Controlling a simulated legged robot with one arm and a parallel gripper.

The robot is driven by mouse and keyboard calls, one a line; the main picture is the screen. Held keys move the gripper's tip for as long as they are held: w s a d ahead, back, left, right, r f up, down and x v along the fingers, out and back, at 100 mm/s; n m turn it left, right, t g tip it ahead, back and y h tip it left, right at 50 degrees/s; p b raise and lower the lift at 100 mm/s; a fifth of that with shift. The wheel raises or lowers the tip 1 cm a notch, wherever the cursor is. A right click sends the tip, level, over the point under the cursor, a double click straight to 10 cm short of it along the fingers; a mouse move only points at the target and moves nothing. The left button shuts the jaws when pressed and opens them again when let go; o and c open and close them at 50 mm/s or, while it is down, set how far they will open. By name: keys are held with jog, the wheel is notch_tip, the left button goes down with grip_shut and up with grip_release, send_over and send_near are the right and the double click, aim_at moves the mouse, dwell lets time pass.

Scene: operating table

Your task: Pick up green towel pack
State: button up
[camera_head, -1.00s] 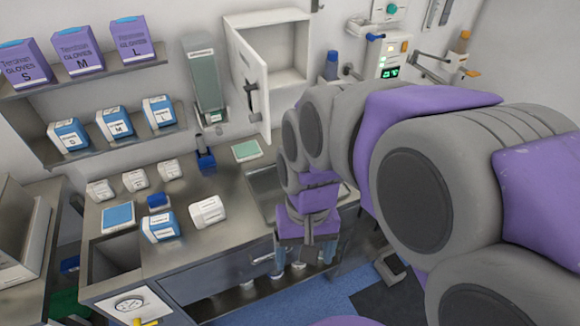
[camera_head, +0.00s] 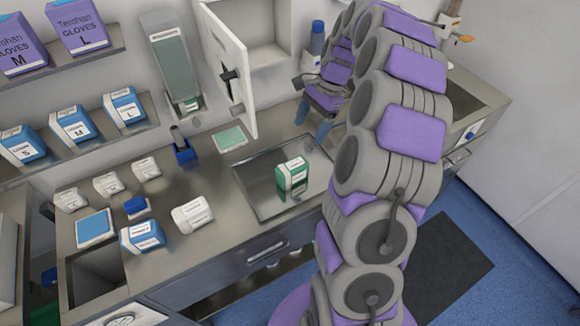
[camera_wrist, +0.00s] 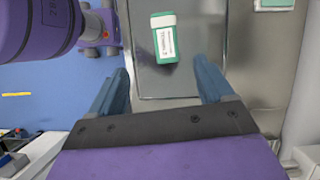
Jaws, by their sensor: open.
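The green towel pack (camera_head: 292,176), green with a white label, stands in the metal tray (camera_head: 256,206) on the counter in the head view. In the wrist view the pack (camera_wrist: 163,40) lies ahead of my fingers, between their lines and apart from both. My gripper (camera_head: 313,120) is at the tray's back right, beyond the pack. Its two blue fingers are spread and empty, as the wrist view (camera_wrist: 167,80) also shows.
An open cabinet door (camera_head: 226,70) hangs behind the tray. A flat green pack (camera_head: 230,138) and a blue-topped bottle (camera_head: 317,38) are near the back. White boxes (camera_head: 192,214) and blue-white boxes (camera_head: 142,235) stand at left. The tray around the pack is clear.

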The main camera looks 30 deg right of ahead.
aim_at(295, 163)
jog(key=b+x, duration=0.1)
jog(key=x, duration=0.6)
jog(key=b+x, duration=0.1)
jog(key=x, duration=0.3)
jog(key=shift+w+d+f+b, duration=0.3)
jog(key=shift+f+b, duration=0.05)
jog(key=shift+f, duration=0.05)
jog(key=shift+w+d+b+x, duration=0.15)
jog(key=shift+b+x, duration=0.2)
jog(key=shift+x, duration=0.65)
jog(key=shift+w+d+b+x, duration=0.1)
jog(key=shift+b+x, duration=0.2)
jog(key=shift+x, duration=0.7)
jog(key=shift+w+d+b+x, duration=0.15)
jog(key=shift+b+x, duration=0.2)
jog(key=shift+x, duration=0.65)
jog(key=shift+f, duration=0.15)
jog(key=shift+c, duration=0.2)
jog(key=c, duration=1.1)
